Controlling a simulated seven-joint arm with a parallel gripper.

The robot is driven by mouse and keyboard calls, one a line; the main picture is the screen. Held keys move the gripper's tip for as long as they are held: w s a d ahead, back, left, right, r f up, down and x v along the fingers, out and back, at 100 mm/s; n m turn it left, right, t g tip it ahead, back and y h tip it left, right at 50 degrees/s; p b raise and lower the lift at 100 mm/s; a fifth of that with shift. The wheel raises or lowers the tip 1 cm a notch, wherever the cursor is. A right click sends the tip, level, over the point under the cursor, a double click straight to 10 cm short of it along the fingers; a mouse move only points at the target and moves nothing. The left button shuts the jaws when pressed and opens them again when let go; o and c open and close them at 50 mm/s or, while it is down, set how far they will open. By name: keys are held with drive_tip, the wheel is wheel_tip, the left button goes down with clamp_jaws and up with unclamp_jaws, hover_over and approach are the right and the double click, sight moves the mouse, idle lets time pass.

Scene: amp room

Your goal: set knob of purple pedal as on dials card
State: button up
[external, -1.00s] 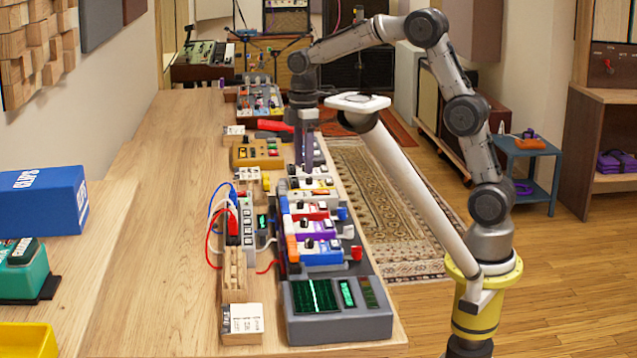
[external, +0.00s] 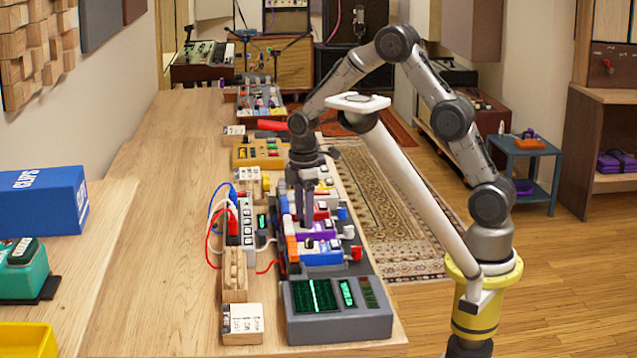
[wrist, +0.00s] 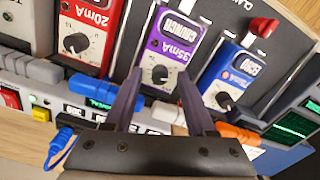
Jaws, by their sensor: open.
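The purple pedal (external: 322,231) sits in the row on the pedalboard, between a red pedal and a blue pedal. In the wrist view the purple pedal (wrist: 178,38) shows its black knob (wrist: 160,74) with a scale around it; the exact pointer angle is too small to tell. My gripper (external: 306,218) is above the purple pedal, pointing down. In the wrist view my gripper (wrist: 160,80) is open, its two fingers on either side of the knob with nothing between them; contact cannot be told. A white handwritten card (external: 245,318) stands at the table's front; its writing is unreadable and I cannot tell if it is the dials card.
A red pedal (wrist: 88,30) and a blue pedal (wrist: 232,72) flank the purple one closely. A power strip with cables (external: 247,225) lies left of the board. A grey box with green screens (external: 336,308) is in front.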

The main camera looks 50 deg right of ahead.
drive_tip(key=shift+f, duration=0.1)
clamp_jaws()
drive_tip(key=shift+m, duration=0.3)
drive_tip(key=m, duration=1)
drive_tip(key=shift+m, duration=0.3)
drive_tip(key=m, duration=0.5)
drive_tip(key=shift+m, duration=2.5)
